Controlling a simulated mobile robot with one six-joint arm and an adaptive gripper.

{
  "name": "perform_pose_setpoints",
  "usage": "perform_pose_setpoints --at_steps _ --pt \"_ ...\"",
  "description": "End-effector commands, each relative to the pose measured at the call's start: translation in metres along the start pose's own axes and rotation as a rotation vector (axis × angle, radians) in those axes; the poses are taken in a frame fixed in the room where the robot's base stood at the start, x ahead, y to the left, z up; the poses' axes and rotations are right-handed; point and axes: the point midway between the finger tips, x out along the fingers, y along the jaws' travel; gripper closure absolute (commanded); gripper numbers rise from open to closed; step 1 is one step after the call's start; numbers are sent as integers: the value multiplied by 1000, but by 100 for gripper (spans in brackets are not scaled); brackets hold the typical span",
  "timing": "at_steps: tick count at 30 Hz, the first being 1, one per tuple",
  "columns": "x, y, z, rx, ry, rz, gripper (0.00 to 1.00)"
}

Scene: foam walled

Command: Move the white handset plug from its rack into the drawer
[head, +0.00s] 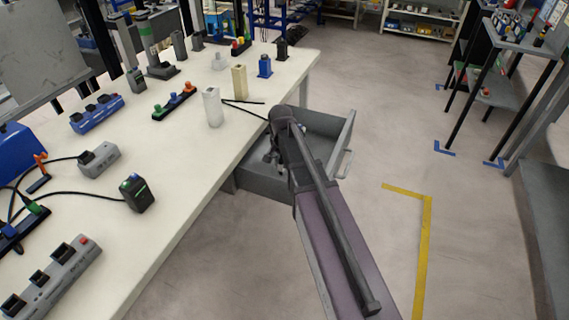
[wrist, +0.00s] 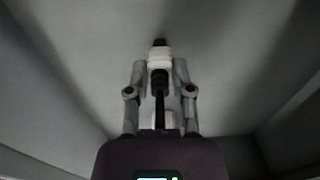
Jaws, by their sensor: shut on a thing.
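The grey drawer (head: 262,187) stands pulled out from the side of the white workbench, open at the top. My gripper (head: 272,156) is down inside it, partly hidden by my own arm in the head view. In the wrist view my gripper (wrist: 160,68) is shut on the white plug (wrist: 159,61), a white body with black ends, against the grey drawer interior. The plug is hidden in the head view; I cannot tell whether it touches the drawer floor. I cannot tell which bench stand is its rack.
A white block (head: 212,108) and a cream block (head: 239,82) stand on the bench near the drawer. A black cable (head: 248,110) runs from beside them over the bench edge toward my gripper. Drawer walls surround my gripper.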

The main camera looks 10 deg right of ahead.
Motion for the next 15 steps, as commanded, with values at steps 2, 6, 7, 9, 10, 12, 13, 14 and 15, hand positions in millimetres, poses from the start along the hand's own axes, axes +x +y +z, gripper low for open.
perform_pose_setpoints --at_steps 2,6,7,9,10,12,13,14,15 --pt "0 0 0 0 0 0 100" --pt "0 0 0 0 0 0 100" --pt "1 0 0 0 0 0 100" --pt "3 0 0 0 0 0 100" --pt "4 0 0 0 0 0 100" --pt "3 0 0 0 0 0 55" --pt "3 0 0 0 0 0 46" --pt "3 0 0 0 0 0 37" --pt "3 0 0 0 0 0 36"
